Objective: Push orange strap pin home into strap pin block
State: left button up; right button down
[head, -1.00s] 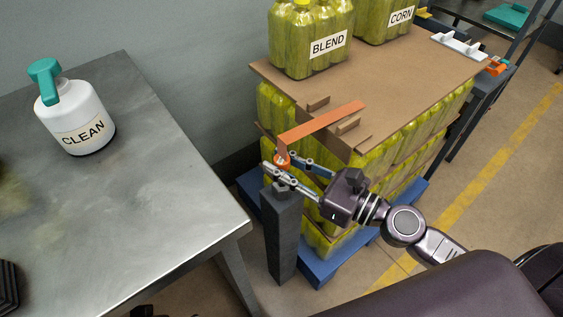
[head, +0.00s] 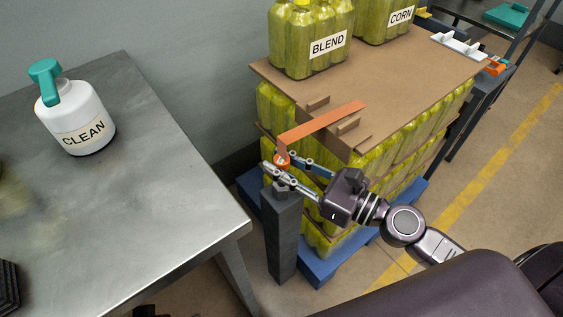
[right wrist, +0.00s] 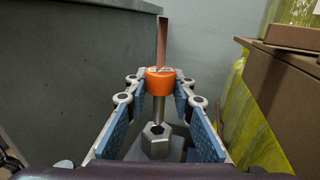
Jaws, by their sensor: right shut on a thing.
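The orange strap pin (head: 282,160) has a round orange head and a metal shank, seen in the right wrist view (right wrist: 161,83). My right gripper (head: 279,170) is shut on its head, with a finger on each side. The strap pin block (head: 283,235) is a dark grey post with a hexagonal metal socket on top. In the right wrist view the socket (right wrist: 156,141) lies just below the shank's tip. The shank is largely exposed; I cannot tell whether its tip has entered the socket. An orange strap (head: 322,124) runs from the pin over the cardboard. My left gripper is not in view.
The pallet stack of yellow-green bottles (head: 375,165) under a cardboard sheet (head: 400,75) stands right behind the gripper. A steel table (head: 160,190) with a white CLEAN jug (head: 77,120) is at the left. Floor is open at the right.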

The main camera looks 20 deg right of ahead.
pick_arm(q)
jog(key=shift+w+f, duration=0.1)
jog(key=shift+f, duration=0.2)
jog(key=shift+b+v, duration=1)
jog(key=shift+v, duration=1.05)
pick_arm(e)
jog(key=shift+f, duration=1.2)
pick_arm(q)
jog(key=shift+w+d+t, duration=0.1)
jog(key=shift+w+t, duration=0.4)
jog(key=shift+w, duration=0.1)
pick_arm(e)
jog(key=shift+f, duration=0.25)
pick_arm(q)
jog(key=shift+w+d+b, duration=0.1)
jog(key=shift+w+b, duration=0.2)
jog(key=shift+b, duration=0.05)
pick_arm(e)
jog(key=shift+f, duration=0.15)
